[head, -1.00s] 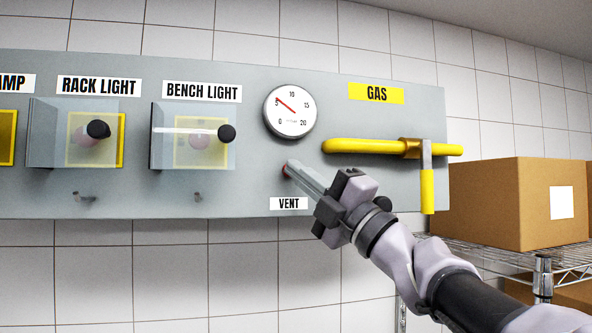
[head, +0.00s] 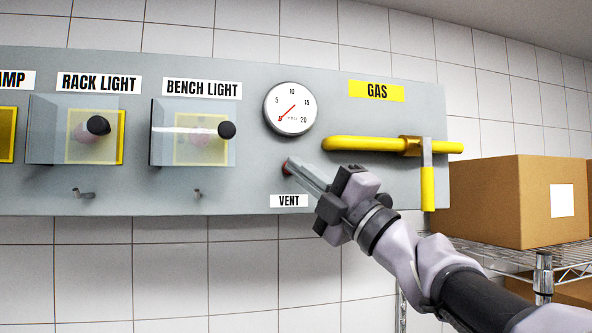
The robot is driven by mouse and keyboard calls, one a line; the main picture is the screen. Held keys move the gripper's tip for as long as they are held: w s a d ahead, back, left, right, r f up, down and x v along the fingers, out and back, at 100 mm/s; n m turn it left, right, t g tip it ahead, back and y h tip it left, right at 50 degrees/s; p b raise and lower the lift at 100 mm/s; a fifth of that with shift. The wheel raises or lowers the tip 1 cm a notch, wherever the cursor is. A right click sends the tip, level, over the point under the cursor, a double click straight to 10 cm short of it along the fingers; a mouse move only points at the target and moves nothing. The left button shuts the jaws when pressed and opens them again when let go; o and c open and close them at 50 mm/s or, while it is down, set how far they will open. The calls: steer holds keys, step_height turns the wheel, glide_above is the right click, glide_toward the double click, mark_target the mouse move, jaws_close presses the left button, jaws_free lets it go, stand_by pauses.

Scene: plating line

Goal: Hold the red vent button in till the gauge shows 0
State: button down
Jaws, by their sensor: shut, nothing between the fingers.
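The red vent button (head: 285,169) sits on the grey panel above the VENT label (head: 289,201); only a small red edge shows beside my fingertips. My gripper (head: 291,166) is shut and empty, its fingertips against the button. How far the button is pressed in is hidden by the fingers. The round white gauge (head: 291,109) is above the button. Its red needle points down and left, at or very near the 0 mark.
A yellow gas pipe with a handle (head: 427,188) hanging down is right of the gauge. Clear covers stand over the bench light switch (head: 192,136) and rack light switch (head: 90,132). A cardboard box (head: 490,205) rests on a wire shelf at right.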

steer(key=shift+s+d+b, duration=0.15)
steer(key=shift+s+b, duration=0.2)
steer(key=shift+s, duration=0.25)
steer(key=shift+f, duration=0.1)
steer(key=s+b, duration=0.1)
steer(key=s, duration=0.1)
steer(key=s+d+b, duration=0.1)
steer(key=s+b, duration=0.1)
steer(key=shift+s+d, duration=0.2)
steer(key=shift+s, duration=0.2)
